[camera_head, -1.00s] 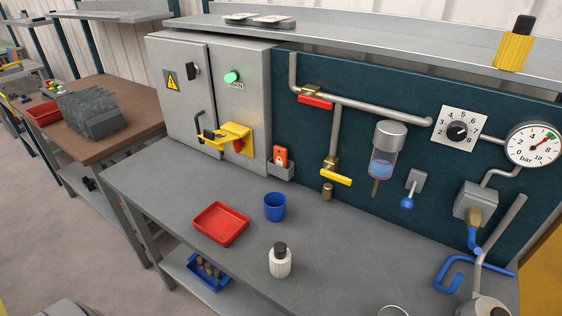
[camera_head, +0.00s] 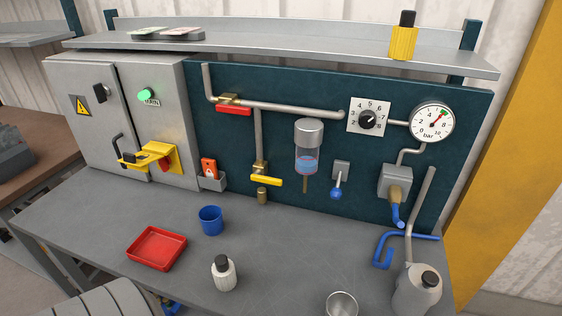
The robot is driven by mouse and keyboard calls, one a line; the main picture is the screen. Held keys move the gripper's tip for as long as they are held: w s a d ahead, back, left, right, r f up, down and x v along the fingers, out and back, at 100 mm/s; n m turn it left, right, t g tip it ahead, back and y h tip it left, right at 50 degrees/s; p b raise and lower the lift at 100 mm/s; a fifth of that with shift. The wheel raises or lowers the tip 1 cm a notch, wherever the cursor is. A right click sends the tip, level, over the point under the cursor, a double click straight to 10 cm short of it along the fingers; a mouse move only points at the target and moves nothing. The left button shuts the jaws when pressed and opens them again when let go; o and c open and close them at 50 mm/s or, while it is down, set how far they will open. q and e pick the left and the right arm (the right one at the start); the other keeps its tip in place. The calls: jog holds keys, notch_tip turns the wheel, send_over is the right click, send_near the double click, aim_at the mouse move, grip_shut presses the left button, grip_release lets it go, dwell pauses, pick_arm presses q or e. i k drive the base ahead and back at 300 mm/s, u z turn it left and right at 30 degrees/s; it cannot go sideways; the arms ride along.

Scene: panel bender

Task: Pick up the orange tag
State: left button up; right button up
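The orange tag (camera_head: 209,167) stands upright in a small grey holder (camera_head: 213,183), just right of the grey cabinet's door and low against the back panel. Its upper part shows, with a white marking on its face; its lower end is hidden by the holder's front wall. Neither of my grippers is in view. A grey ribbed part at the bottom left edge seems to be my own arm, but no fingers show.
A yellow-handled valve (camera_head: 265,180) is right of the tag.

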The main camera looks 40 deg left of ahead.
aim_at(210, 170)
jog(key=z, duration=1.55)
jog(key=k, duration=1.05)
jog(key=u, duration=1.7)
